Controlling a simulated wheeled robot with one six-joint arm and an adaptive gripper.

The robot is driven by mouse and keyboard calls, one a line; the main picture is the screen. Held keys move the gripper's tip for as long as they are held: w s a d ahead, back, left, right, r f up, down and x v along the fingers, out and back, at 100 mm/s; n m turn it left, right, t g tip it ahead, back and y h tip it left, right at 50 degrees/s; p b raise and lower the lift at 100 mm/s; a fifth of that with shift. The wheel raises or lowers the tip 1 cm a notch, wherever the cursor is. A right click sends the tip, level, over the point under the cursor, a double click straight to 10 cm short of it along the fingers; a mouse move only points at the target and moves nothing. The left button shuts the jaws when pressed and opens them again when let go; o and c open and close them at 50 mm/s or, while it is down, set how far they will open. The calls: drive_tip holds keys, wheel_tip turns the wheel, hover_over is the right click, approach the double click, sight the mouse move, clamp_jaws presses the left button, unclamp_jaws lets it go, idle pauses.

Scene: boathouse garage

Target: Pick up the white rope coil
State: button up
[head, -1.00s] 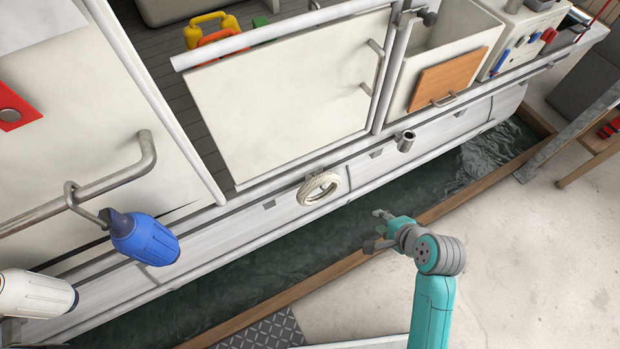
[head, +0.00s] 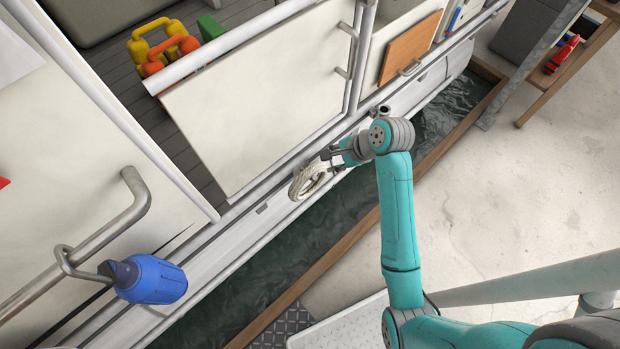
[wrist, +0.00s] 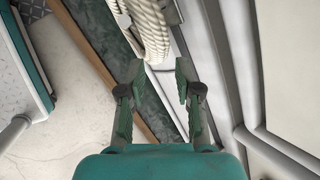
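The white rope coil (head: 309,182) hangs on the outer side of the boat, just below the deck edge and above the water. My gripper (head: 330,161) is at the coil's upper right in the head view. In the wrist view the coil (wrist: 150,28) shows at the top, beyond the fingertips. My gripper (wrist: 159,72) is open there, with an empty gap between its two fingers. In that view the coil appears ahead of the fingers and not between them. Whether a fingertip touches the rope I cannot tell.
A blue fender (head: 150,279) hangs from a metal rail (head: 98,240) at the left. The white boat panel (head: 262,100) rises behind the coil. Dark water (head: 330,232) lies below, bordered by a wooden edge (head: 318,281). Concrete floor (head: 520,190) is clear at the right.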

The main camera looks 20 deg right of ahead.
sight(323, 164)
drive_tip(key=shift+x, duration=2.85)
drive_tip(key=shift+s+d, duration=0.1)
clamp_jaws()
